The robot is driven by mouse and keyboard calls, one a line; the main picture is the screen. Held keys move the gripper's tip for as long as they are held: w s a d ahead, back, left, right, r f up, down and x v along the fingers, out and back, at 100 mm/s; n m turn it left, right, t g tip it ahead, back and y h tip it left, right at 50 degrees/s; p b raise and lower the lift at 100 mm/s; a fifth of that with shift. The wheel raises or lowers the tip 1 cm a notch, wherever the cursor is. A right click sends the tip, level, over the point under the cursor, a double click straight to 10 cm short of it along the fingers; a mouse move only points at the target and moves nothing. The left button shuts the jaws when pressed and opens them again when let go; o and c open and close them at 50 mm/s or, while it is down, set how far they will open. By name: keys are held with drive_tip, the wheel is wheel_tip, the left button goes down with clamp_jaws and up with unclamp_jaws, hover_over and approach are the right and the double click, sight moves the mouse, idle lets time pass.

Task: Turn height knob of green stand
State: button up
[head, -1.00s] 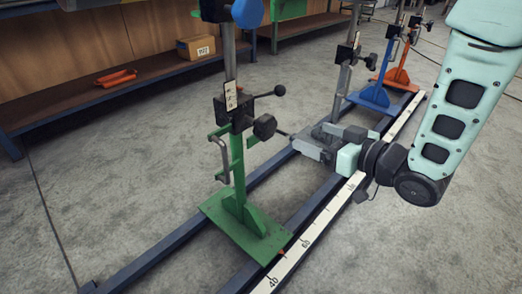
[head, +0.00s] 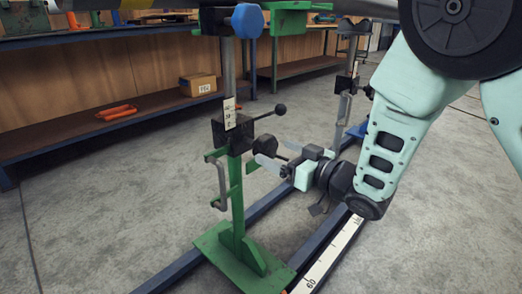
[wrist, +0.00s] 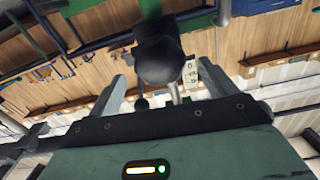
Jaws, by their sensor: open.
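The green stand (head: 237,190) stands upright on its flat base plate, with a black block and a white scale on its post. A dark, lobed height knob (head: 265,146) sticks out to the right of the post below the block. My gripper (head: 279,154) is open and reaches in from the right, with its fingers by the knob. In the wrist view, the dark knob (wrist: 160,62) lies large between the open fingers (wrist: 163,80), around their tips. I cannot tell whether either finger touches it.
A lever with a black ball (head: 280,109) sticks out just above the knob. A blue knob (head: 247,20) and a pipe are at the top. Rails (head: 190,262) run along the floor. A workbench (head: 60,150) stands behind.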

sight(270, 148)
drive_tip(key=b+x, duration=0.1)
drive_tip(key=x, duration=0.5)
drive_tip(key=shift+w+a, duration=0.1)
drive_tip(key=shift+a, duration=0.05)
drive_tip(key=c, duration=1)
